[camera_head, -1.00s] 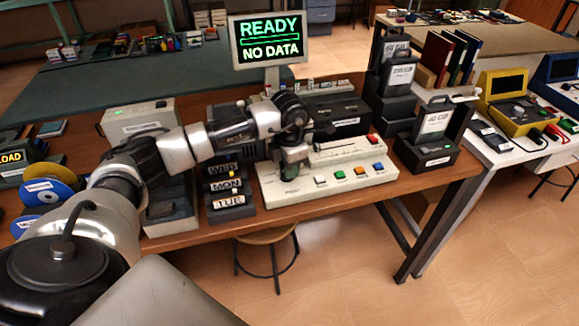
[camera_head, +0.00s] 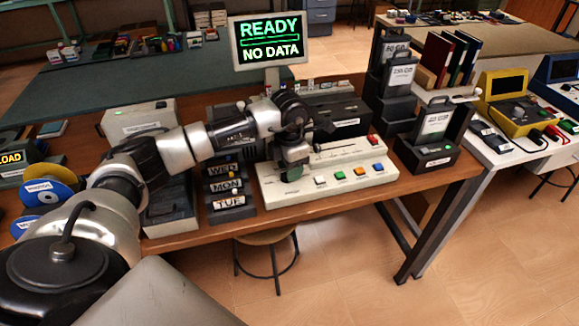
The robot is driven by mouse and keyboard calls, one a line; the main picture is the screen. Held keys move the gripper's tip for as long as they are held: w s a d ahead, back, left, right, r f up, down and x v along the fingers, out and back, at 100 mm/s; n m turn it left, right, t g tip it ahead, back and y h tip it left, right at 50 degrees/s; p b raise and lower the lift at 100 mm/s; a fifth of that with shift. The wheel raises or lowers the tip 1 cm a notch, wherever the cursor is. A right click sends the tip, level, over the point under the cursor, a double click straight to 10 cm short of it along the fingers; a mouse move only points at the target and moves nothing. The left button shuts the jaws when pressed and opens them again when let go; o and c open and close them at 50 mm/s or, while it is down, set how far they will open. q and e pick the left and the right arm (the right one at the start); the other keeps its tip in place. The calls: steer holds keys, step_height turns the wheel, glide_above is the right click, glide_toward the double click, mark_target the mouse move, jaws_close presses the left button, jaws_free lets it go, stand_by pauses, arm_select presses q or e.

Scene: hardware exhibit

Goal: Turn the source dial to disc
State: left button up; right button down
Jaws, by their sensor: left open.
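My left arm reaches in from the left, and my left gripper (camera_head: 291,158) points down over the left part of a cream control panel (camera_head: 330,190) on the wooden table. A dark green piece shows at and below the fingertips; the source dial cannot be made out, as the gripper covers that part of the panel. The jaws are open. I cannot tell whether they touch anything. The panel has a row of coloured buttons (camera_head: 359,172) along its front and a red button (camera_head: 373,140) at its back right. My right gripper is not in view.
A screen (camera_head: 267,38) behind the panel reads READY, NO DATA. Day-labelled slots (camera_head: 224,186) stand left of the panel, and blue and yellow reels (camera_head: 45,188) lie farther left. Dark holders with drive boxes (camera_head: 436,122) stand to the right. A stool (camera_head: 265,236) is under the front edge.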

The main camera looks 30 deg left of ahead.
arm_select(q)
step_height(320, 180, up, 10)
steer(key=shift+r, duration=0.25)
stand_by(0.6)
